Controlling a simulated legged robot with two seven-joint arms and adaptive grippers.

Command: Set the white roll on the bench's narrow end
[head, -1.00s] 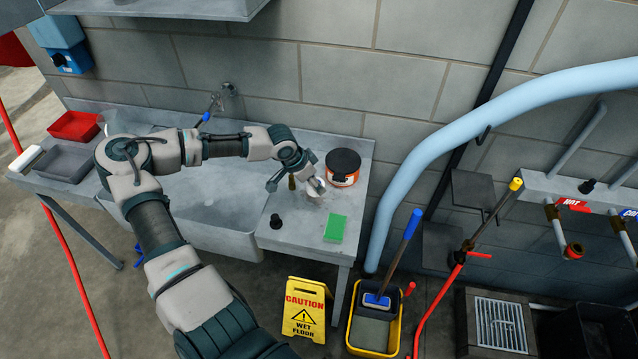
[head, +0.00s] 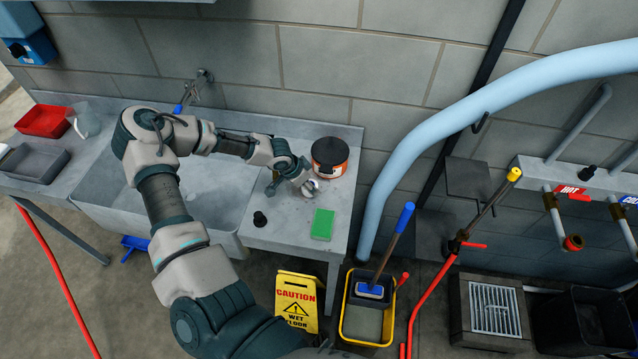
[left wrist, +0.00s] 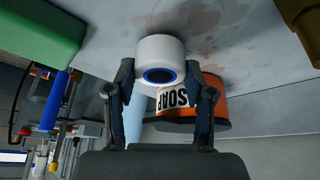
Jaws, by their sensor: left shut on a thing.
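The white roll (left wrist: 160,50), with a blue-rimmed core, sits between the two fingers of my left gripper (left wrist: 163,92) in the left wrist view. The fingers are shut on its sides. In the head view my left gripper (head: 306,182) is over the bench's right end (head: 285,232), in front of the orange soap tub. The roll (head: 312,186) shows only as a small pale patch there, partly hidden by the gripper. It is at or close to the bench top; I cannot tell whether it touches. My right gripper is not in view.
The soap tub (head: 329,158) with a black lid stands just behind the roll. A green sponge (head: 322,224) lies in front, and a small black stopper (head: 260,219) is to the left. The sink is left of this end. A yellow caution sign (head: 297,300) and mop bucket (head: 367,322) stand below.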

